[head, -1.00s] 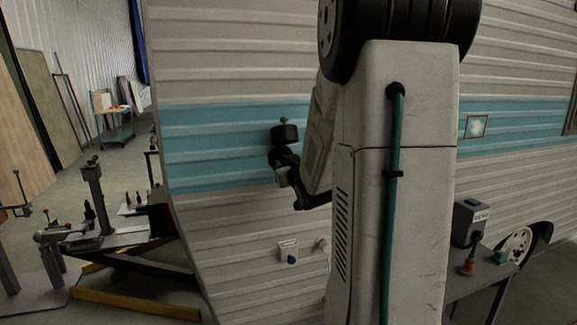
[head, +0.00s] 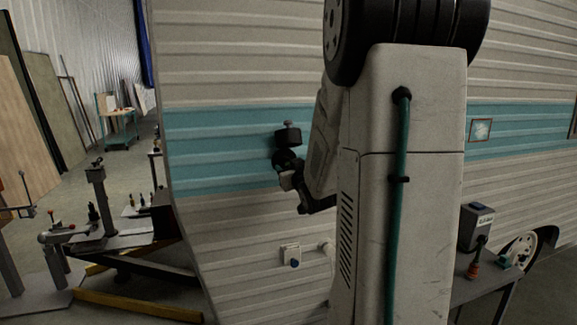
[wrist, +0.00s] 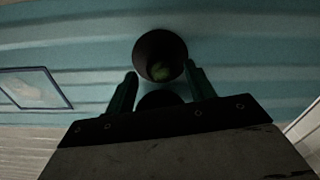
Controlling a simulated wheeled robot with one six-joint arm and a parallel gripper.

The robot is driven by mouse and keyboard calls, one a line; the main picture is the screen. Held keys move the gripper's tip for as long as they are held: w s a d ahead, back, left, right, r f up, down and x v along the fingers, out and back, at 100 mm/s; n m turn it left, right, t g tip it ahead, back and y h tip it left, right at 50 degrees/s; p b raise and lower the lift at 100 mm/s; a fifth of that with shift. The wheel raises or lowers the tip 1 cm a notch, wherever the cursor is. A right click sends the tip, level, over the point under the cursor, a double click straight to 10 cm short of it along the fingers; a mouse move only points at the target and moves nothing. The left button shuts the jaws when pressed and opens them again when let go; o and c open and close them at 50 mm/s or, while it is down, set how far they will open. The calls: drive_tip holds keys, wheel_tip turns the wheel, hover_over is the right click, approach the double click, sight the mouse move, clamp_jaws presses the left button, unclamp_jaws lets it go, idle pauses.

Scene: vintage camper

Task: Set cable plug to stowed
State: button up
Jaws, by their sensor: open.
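An orange-and-black piece that looks like the cable plug (head: 475,269) stands on a small dark table at the right in the head view, just below a grey box (head: 477,228). A dark piece joins it to the box's front; I cannot tell whether it is plugged in. In the wrist view my gripper (wrist: 162,72) has its two dark green fingers apart. A dark round cup-like thing with a greenish inside shows between the fingertips; I cannot tell whether it touches them. My gripper faces the camper's teal stripe, far from the plug. In the head view my arm partly hides it.
The camper wall (head: 240,220) fills the middle, with a white inlet box (head: 291,255) low on it and a small framed panel (head: 481,130). The dark table (head: 490,288) is at right. A yellow-and-black trailer hitch frame (head: 140,308) and stands fill the lower left.

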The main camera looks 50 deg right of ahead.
drive_tip(key=v, duration=0.5)
drive_tip(key=shift+f, duration=0.1)
idle(0.4)
